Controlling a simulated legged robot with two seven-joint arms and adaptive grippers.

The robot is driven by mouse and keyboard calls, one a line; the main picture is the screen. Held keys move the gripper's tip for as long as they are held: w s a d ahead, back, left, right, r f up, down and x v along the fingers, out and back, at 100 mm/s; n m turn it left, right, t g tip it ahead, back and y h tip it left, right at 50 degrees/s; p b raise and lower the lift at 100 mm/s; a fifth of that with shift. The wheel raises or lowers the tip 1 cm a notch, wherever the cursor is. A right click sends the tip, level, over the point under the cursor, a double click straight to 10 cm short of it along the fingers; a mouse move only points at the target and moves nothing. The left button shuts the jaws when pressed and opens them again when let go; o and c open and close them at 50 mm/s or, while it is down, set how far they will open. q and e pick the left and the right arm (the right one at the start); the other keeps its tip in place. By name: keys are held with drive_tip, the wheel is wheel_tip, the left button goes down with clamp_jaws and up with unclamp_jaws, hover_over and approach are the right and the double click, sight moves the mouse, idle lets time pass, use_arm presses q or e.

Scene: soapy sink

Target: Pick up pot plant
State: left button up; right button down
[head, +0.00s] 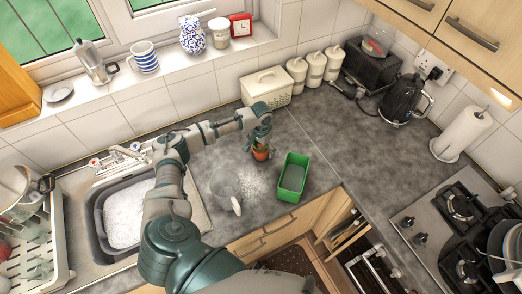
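The pot plant (261,154) is a small terracotta pot with green leaves, standing on the grey worktop behind and left of the green tub. My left arm reaches across the sink side, and its gripper (260,138) is right at the plant's leaves, just above the pot. The fingers overlap the foliage and are small in the picture, so I cannot tell whether they are open or shut on it. The pot looks upright. My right gripper is not in view.
A green tub (291,177) stands close to the plant's right. A clear jug (226,187) stands to the left among white specks. A cream bread bin (266,88) is behind. The sink bowl (124,213) lies left; the worktop right of the tub is free.

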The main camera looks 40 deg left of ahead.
use_arm(q)
drive_tip(key=c, duration=0.4)
drive_tip(key=shift+r, duration=0.1)
drive_tip(key=c, duration=1.1)
drive_tip(key=shift+c, duration=0.2)
